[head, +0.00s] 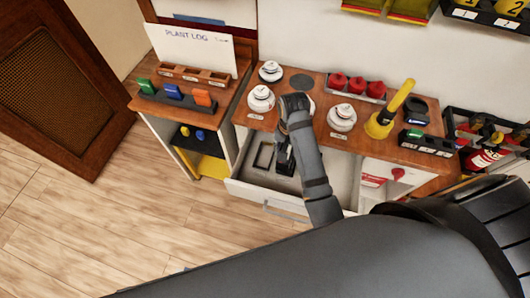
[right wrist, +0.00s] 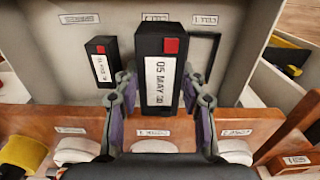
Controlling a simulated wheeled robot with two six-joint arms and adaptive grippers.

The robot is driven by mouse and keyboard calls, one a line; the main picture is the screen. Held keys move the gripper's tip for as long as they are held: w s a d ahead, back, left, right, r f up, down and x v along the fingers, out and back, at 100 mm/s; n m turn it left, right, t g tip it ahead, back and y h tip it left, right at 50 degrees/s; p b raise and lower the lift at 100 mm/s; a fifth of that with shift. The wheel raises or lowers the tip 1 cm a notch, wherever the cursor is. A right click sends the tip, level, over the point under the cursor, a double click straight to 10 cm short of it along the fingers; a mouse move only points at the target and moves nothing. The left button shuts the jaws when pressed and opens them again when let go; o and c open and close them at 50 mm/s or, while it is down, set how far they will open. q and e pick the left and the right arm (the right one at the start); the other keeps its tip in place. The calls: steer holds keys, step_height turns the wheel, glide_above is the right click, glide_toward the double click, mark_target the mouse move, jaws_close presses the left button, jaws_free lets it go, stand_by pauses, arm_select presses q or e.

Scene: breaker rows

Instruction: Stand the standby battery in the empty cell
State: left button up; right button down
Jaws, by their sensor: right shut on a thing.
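The standby battery (right wrist: 161,75), a black block with a red square and a white label reading "05 MAY", is held upright between the purple-padded fingers of my right gripper (right wrist: 160,118). In the head view, my right gripper (head: 285,158) is over the open drawer (head: 240,187), mostly hidden by my arm. The empty cell (right wrist: 204,57), a black rectangular frame, lies just right of the battery in the wrist view; in the head view it is left of the gripper (head: 263,156). My left gripper is not in view.
A smaller-looking black battery (right wrist: 103,62) stands left of the held one in the wrist view. The wooden counter (head: 232,118) above the drawer holds white lidded pots (head: 342,118), red items (head: 355,85) and a yellow torch-like object (head: 390,112).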

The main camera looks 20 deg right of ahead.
steer(key=w+a+f, duration=0.1)
steer(key=w+f, duration=0.1)
steer(key=w, duration=0.1)
steer(key=w+a+f, duration=0.2)
steer(key=f, duration=0.1)
steer(key=w+a+f, duration=0.1)
steer(key=w+f, duration=0.1)
steer(key=w, duration=0.1)
steer(key=shift+w+a+f, duration=0.15)
steer(key=shift+w+f, duration=0.1)
steer(key=shift+w, duration=0.1)
steer(key=shift+w+f, duration=0.1)
steer(key=shift+f, duration=1.6)
steer(key=c, duration=0.8)
jaws_free()
steer(key=shift+f, duration=0.15)
steer(key=shift+o, duration=0.2)
step_height(320, 180, up, 12)
steer(key=p, duration=1.3)
